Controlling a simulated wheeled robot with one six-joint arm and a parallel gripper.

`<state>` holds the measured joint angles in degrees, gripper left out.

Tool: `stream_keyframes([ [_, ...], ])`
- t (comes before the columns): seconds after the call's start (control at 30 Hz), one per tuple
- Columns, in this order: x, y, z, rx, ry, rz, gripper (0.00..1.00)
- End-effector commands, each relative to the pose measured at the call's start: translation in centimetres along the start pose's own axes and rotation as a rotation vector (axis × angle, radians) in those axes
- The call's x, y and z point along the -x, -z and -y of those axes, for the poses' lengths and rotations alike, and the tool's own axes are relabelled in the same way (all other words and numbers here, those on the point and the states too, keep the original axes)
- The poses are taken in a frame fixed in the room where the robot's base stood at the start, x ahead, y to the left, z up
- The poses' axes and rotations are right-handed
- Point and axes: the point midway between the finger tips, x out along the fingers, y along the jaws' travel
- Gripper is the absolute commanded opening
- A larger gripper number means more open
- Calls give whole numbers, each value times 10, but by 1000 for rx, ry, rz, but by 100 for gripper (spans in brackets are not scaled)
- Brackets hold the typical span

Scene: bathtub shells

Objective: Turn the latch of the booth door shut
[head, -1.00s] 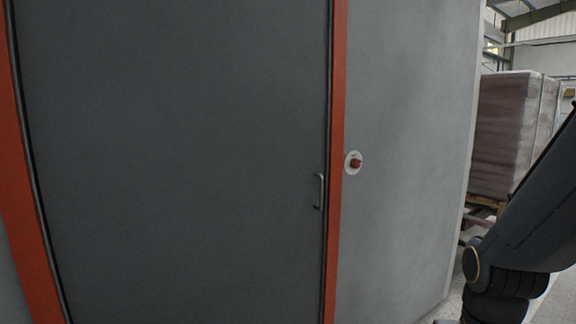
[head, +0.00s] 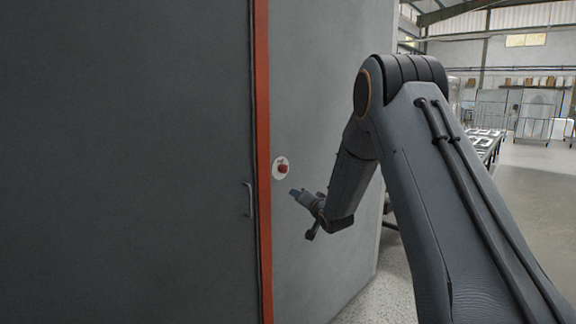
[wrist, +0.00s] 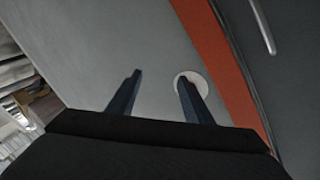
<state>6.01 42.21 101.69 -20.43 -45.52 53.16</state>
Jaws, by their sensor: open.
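The booth door (head: 120,160) is a dark grey panel that stands flush within an orange-red frame (head: 263,130). The latch (head: 282,169) is a red knob on a round white plate, on the light grey wall just right of the frame. My gripper (head: 298,195) is close to the wall, a little right of and below the latch. In the wrist view my gripper (wrist: 158,80) is open and empty. The white latch plate (wrist: 194,78) shows behind its right finger, which hides most of the knob. I cannot tell how far the fingertips are from the wall.
A metal handle (head: 249,200) sits on the door's right edge, and it also shows in the wrist view (wrist: 263,28). The booth wall (head: 325,70) ends to the right. Beyond it are a table with trays (head: 487,140), wheeled cages (head: 535,125) and open floor.

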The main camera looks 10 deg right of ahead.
Motion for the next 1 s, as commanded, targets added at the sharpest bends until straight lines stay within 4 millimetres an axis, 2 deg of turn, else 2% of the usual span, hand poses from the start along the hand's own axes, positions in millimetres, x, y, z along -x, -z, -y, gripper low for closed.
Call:
stream_keyframes([
  [0.1, -21, 23, 17, -96, 173, -87, 46],
  [0.33, -29, 41, 38, -206, 388, -152, 46],
  [0.53, -40, 46, 45, -221, 422, -158, 46],
  [0.8, -75, 54, 61, -220, 420, -159, 46],
  [1.0, -93, 57, 67, -220, 418, -159, 46],
])
